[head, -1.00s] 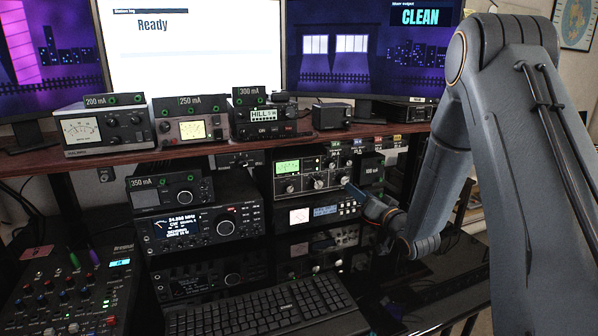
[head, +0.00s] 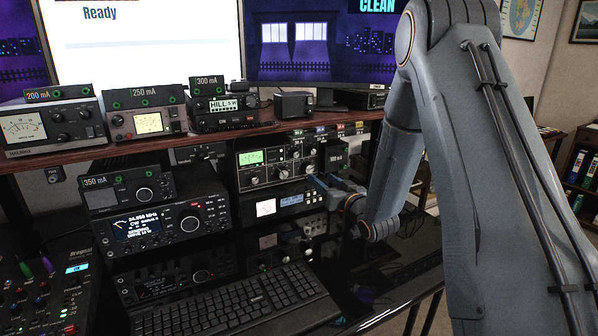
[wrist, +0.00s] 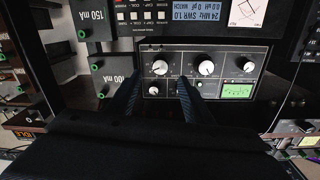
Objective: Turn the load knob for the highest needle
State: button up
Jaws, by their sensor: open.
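The tuner (head: 245,174) is a dark panel with a lit green meter (head: 250,157) and pale knobs, on the rack below the wooden shelf. Knob labels are too small to read. The needle is not clear.
Tagged meters stand on the shelf: 200 mA (head: 22,128), 250 mA (head: 147,122) and 300 mA (head: 222,105). A 350 mA unit (head: 118,192) sits on a radio (head: 160,222) left of the tuner. A keyboard (head: 240,305) lies below. Monitors read Ready and CLEAN.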

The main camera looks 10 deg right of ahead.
aim_at(310, 170)
jog(key=shift+n, duration=0.5)
jog(key=p+x, duration=0.1)
jog(key=x, duration=0.7)
jog(key=shift+a, duration=0.1)
jog(key=shift+c, duration=0.5)
jog(key=c, duration=1)
